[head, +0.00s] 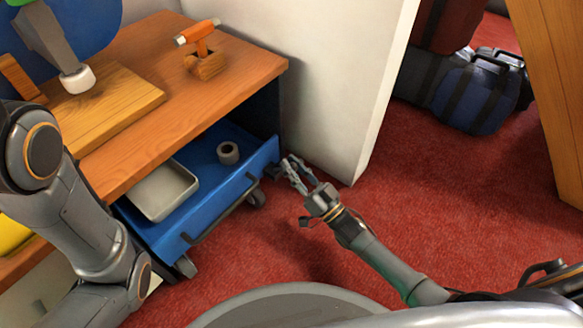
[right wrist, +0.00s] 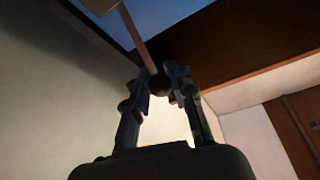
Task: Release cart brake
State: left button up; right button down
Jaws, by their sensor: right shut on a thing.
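The cart is a low unit with a blue open drawer (head: 216,207) and dark casters (head: 257,197) under a wooden top. My right gripper (head: 287,166) is beside the drawer's right front corner, low over the carpet. In the right wrist view, its fingertips (right wrist: 160,82) are closed around a dark round knob (right wrist: 158,86) at the end of a thin reddish lever (right wrist: 138,37). The lever runs up toward a blue surface. The lever is hidden or too small to make out in the head view.
The drawer holds a grey tray (head: 163,190) and a tape roll (head: 228,152). An orange-handled tool (head: 198,33) stands on the wooden top (head: 245,73). A white partition (head: 335,85) stands close behind my right gripper. Red carpet (head: 460,200) lies open to the right; bags (head: 470,95) lie beyond.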

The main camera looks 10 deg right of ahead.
jog(key=shift+f, duration=0.1)
jog(key=c, duration=1.1)
grip_release()
jog(key=shift+c, duration=0.2)
jog(key=v, duration=1.2)
jog(key=shift+s+d, duration=0.1)
